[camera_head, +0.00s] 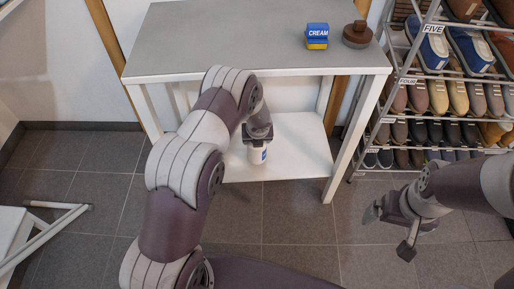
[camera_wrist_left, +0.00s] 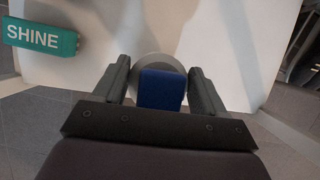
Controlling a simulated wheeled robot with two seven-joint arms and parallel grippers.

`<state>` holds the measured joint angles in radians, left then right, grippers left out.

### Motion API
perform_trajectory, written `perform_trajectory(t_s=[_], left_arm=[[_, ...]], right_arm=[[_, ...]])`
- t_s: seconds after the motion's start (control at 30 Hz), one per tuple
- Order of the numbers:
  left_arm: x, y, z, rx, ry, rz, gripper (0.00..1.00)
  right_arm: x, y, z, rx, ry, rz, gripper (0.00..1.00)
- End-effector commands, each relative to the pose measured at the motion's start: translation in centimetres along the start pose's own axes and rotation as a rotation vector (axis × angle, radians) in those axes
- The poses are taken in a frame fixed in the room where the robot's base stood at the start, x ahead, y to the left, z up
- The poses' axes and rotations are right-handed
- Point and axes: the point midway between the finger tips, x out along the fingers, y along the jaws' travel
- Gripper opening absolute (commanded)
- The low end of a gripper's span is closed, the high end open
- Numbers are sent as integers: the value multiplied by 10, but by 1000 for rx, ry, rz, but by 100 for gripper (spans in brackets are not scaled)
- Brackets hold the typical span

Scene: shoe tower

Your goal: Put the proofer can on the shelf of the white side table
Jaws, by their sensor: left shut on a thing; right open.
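The proofer can (camera_head: 257,156) is white with a blue label. My left gripper (camera_wrist_left: 160,78) is shut on it, with a finger on each side; the can's blue part (camera_wrist_left: 161,89) and pale round end show between them. In the head view the can is upright at the lower shelf (camera_head: 300,150) of the white side table (camera_head: 200,45). I cannot tell whether its base touches the shelf. My left arm hides the shelf's left part. My right gripper (camera_head: 388,231) is open and empty, above the floor to the right of the table.
A green SHINE box (camera_wrist_left: 40,37) stands on the shelf, left in the wrist view. A blue and yellow CREAM box (camera_head: 317,36) and a brown round object (camera_head: 357,35) stand on the grey tabletop. A shoe rack (camera_head: 407,82) is close on the right. A white frame (camera_head: 40,230) stands at left.

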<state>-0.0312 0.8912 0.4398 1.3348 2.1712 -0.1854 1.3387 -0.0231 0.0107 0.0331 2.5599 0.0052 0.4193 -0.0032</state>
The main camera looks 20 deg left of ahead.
Motion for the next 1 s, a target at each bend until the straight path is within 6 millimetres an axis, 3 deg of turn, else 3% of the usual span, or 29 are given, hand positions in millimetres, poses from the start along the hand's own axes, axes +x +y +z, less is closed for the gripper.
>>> perform_trajectory(t_s=[0.03,0.13,0.2,0.5,0.53,0.57,0.6,0.87,1.0], left_arm=[[16,0,-7,0,0,0,5],[32,0,-14,0,0,0,5],[31,-1,-13,-1,-1,-1,0],[33,-1,-14,-1,0,0,0],[32,-1,-14,-1,1,0,81],[32,-1,-14,-1,1,0,91],[32,-1,-14,-1,1,0,97],[31,-1,-13,-1,1,0,97],[15,-1,-11,0,0,0,97]], right_arm=[[15,0,2,0,0,0,100],[29,0,4,0,-1,0,100],[27,0,4,0,-1,0,100],[27,0,3,0,0,0,100],[26,0,3,0,0,0,100],[26,0,3,0,0,0,100],[26,0,3,0,0,0,100],[25,0,3,0,0,0,100],[17,0,2,0,0,0,100]])
